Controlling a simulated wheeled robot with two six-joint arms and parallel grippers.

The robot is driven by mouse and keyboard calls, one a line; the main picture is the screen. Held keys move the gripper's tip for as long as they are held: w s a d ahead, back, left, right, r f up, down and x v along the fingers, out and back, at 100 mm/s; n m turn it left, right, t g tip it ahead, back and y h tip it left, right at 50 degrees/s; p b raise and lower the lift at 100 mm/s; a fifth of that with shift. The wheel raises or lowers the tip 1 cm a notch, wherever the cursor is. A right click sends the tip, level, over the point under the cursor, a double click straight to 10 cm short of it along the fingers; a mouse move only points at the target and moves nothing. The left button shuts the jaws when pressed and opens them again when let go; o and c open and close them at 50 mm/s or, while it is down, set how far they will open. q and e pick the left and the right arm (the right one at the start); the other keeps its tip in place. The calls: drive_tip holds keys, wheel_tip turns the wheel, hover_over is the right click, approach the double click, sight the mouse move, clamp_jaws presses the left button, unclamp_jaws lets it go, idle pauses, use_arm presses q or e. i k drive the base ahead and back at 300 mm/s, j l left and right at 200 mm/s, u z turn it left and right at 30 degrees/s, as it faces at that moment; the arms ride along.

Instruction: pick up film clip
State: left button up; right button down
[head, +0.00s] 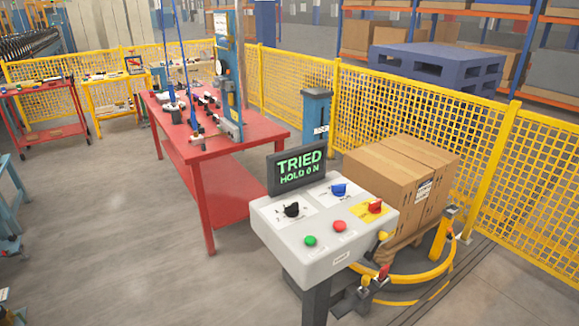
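I cannot pick out the film clip with certainty. A small red piece (384,272) sits low beside the control console, near a yellow curved rail (425,277); it is too small to tell whether it is the clip. Neither of my grippers is in the head view.
The grey control console (330,262) has a green button, a red button, several knobs and a screen (297,168) reading "TRIED HOLD ON". A red workbench (240,138) with tools stands behind it. Yellow mesh fence (400,105) closes the right. Floor (130,240) at left is clear.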

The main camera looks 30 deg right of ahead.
sight(382, 274)
drive_tip(key=z, duration=1.7)
